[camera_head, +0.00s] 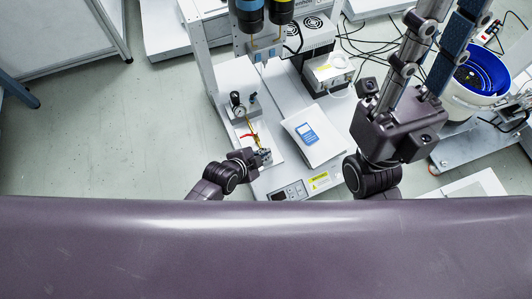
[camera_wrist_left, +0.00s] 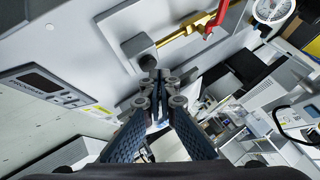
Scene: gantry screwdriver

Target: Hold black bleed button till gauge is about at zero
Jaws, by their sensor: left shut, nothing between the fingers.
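The black bleed button (camera_wrist_left: 138,47) shows in the left wrist view as a dark round end beside the brass pipe (camera_wrist_left: 187,33). My left gripper (camera_wrist_left: 158,78) is shut and empty, its fingertips close to the button; I cannot tell whether they touch it. In the head view my left gripper (camera_head: 263,156) is at the near end of the brass fitting and hides the button. The round white-faced gauge (camera_head: 239,111) stands at the pipe's far end; it also shows in the left wrist view (camera_wrist_left: 272,9), its needle too small to read. My right gripper (camera_head: 442,35) has its fingers apart, tips near the top edge.
A red valve handle (camera_head: 248,135) sits on the pipe between gauge and gripper. A white pad with a blue device (camera_head: 307,133) lies to the right on the base plate. A panel with a display (camera_head: 290,191) is at the front. Screwdrivers (camera_head: 263,15) hang above at the back.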

